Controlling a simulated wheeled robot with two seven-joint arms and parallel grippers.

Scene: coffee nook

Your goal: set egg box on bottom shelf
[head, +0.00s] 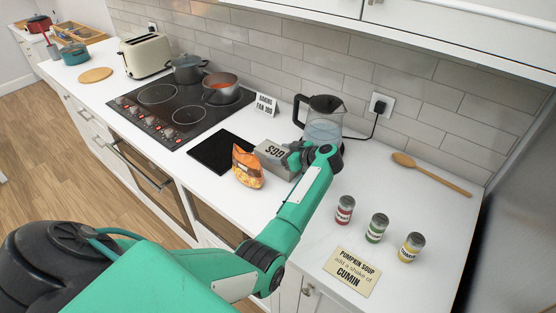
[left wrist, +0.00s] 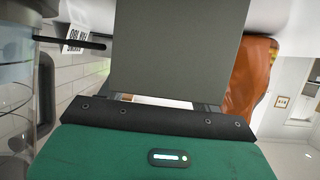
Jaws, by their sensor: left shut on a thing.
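The egg box (head: 270,158) is a grey box with upside-down EGGS lettering, at the counter's middle between the orange bag and the kettle. My left gripper (head: 293,160) is shut on its right side, and my arm hides part of it. In the left wrist view the grey box (left wrist: 180,50) fills the space ahead of the gripper. I cannot tell whether the box touches the counter. No bottom shelf can be made out. My right gripper is not in view.
An orange bag (head: 247,168) stands close left of the box, with a black panel (head: 220,151) behind it. A glass kettle (head: 322,121) is close behind my gripper. Spice tins, including a green one (head: 376,228), stand right. A hob with pots (head: 221,90) is further left.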

